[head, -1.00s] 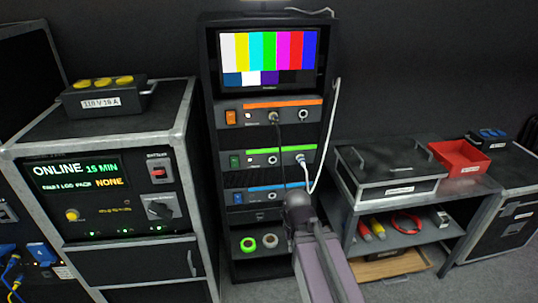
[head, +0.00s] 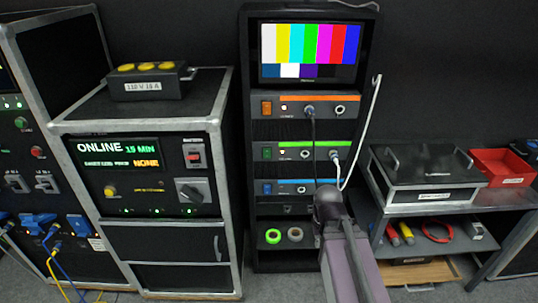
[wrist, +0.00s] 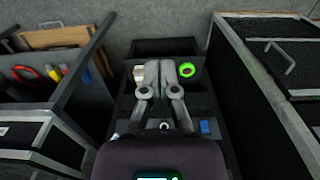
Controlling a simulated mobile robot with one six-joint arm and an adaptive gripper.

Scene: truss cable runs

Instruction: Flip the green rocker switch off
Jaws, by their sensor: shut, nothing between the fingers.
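The green rocker switch (head: 267,153) is at the left end of the green-striped unit (head: 320,144) in the tall rack. A small light (head: 283,155) beside it looks lit. Which way the rocker is tipped is too small to tell. In the wrist view, my gripper (wrist: 152,68) is shut and empty, over the lower part of the rack. The blue rocker switch (wrist: 206,128) shows to its right there; the green switch is not visible in that view. In the head view, my arm stands before the rack's lower right, below the green switch, and hides my gripper.
An orange-striped unit (head: 322,98) is above and a blue-striped unit (head: 306,182) below. A road case (head: 150,245) stands left; a bench (head: 480,206) with a lidded box (head: 425,174) stands right.

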